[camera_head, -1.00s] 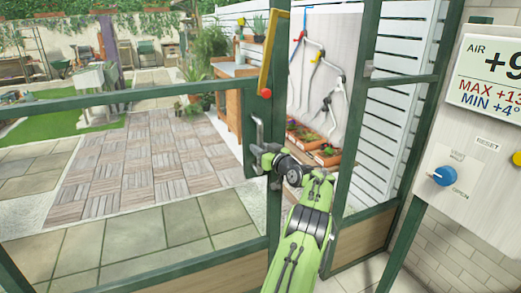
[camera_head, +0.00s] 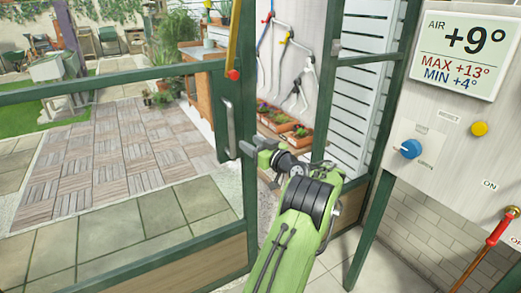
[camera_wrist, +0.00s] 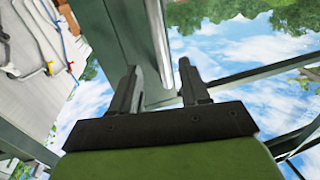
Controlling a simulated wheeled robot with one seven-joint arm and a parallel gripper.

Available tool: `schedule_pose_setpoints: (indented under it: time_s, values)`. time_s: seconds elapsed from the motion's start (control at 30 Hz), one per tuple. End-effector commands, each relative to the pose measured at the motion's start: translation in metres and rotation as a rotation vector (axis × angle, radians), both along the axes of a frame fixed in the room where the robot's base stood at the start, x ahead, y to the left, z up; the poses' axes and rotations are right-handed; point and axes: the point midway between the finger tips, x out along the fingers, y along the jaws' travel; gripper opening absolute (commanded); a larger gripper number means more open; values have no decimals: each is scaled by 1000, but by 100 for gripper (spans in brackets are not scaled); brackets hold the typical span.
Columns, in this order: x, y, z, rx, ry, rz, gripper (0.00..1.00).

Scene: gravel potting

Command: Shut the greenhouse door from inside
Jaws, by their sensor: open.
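The greenhouse door (camera_head: 247,190) has a green frame with glass and a wooden lower panel. It stands ajar, with a gap between its edge and the green post (camera_head: 322,130) to its right. Its upright metal handle (camera_head: 230,125) is on the door's edge stile. My gripper (camera_head: 246,148) is open and empty, just right of the handle's lower end in the head view. In the wrist view the silver handle bar (camera_wrist: 160,40) appears between the two open fingers (camera_wrist: 158,88). I cannot tell whether they touch it.
A wall panel with a thermometer display (camera_head: 462,50) and blue knob (camera_head: 411,149) is at the right. A red-handled lever (camera_head: 500,228) is at the lower right. Open paving (camera_head: 110,165) lies outside.

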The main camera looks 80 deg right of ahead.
Motion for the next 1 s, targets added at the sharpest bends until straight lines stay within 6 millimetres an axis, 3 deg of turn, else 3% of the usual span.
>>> schedule_pose_setpoints:
  time_s: [0.1,0.27,1.0]
  values:
    - [-21,15,0,1,0,-3,46]
    - [-32,25,0,0,0,1,46]
    - [-31,26,0,0,2,5,46]
